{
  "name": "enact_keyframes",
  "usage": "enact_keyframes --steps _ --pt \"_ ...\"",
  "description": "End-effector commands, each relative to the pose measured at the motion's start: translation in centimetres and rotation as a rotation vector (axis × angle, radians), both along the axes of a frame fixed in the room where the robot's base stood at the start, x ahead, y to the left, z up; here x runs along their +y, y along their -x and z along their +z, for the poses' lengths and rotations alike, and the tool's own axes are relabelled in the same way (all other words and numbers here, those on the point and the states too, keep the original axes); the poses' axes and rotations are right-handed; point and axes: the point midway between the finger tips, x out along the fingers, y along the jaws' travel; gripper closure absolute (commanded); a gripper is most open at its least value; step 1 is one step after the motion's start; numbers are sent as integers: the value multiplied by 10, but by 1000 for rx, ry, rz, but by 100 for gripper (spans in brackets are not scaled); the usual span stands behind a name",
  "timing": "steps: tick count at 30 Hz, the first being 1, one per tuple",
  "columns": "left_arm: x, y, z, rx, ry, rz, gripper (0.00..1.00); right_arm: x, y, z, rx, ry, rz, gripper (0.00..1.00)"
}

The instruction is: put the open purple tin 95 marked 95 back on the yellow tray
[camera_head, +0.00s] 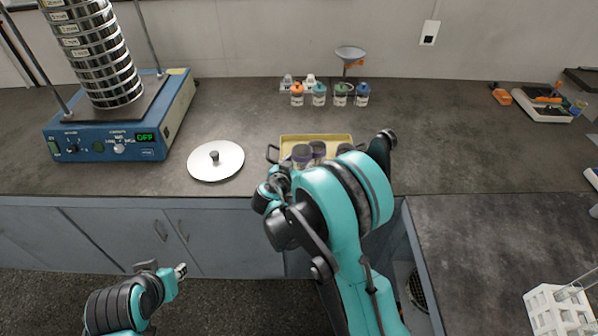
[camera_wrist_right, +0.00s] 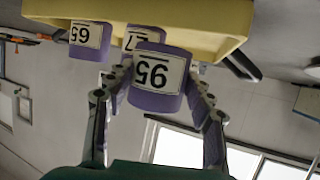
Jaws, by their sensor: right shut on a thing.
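The purple tin 95 (camera_wrist_right: 156,74) is between the fingers of my right gripper (camera_wrist_right: 158,108), which is shut on it. The wrist picture is upside down, with the tin's label facing the camera. The tin overlaps the near edge of the yellow tray (camera_wrist_right: 207,17); I cannot tell whether it touches the tray floor. In the head view the yellow tray (camera_head: 316,138) is on the bench, partly hidden by my right arm. My right gripper (camera_head: 281,176) is at its front left there. My left gripper (camera_head: 181,271) is low in front of the cabinets, away from the tray; its jaw opening is unclear.
Other purple tins stand at the tray, one at left in the wrist view (camera_wrist_right: 90,38) and one behind tin 95 (camera_wrist_right: 143,38). A round metal lid (camera_head: 215,161) lies left of the tray. The sieve shaker (camera_head: 120,120) stands further left. Several capped jars (camera_head: 319,95) stand behind.

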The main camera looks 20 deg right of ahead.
Motion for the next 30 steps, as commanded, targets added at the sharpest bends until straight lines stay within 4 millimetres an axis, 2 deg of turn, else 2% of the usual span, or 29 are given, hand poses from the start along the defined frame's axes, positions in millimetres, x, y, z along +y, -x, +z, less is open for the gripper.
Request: enact_keyframes --steps 3,6,16,17,19,30 --pt "0 0 -15 0 0 0 70 0 0 -24 0 0 0 90" --pt "0 0 -20 0 0 0 70 0 0 -33 0 0 0 90" --pt "0 0 -17 0 0 0 70 0 0 -34 0 0 0 90" --pt "0 0 -17 0 0 0 70 0 0 -34 0 0 0 44" --pt "0 0 -17 0 0 0 70 0 0 -34 0 0 0 26" --pt "0 0 -18 0 0 0 70 0 0 -31 0 0 0 26"
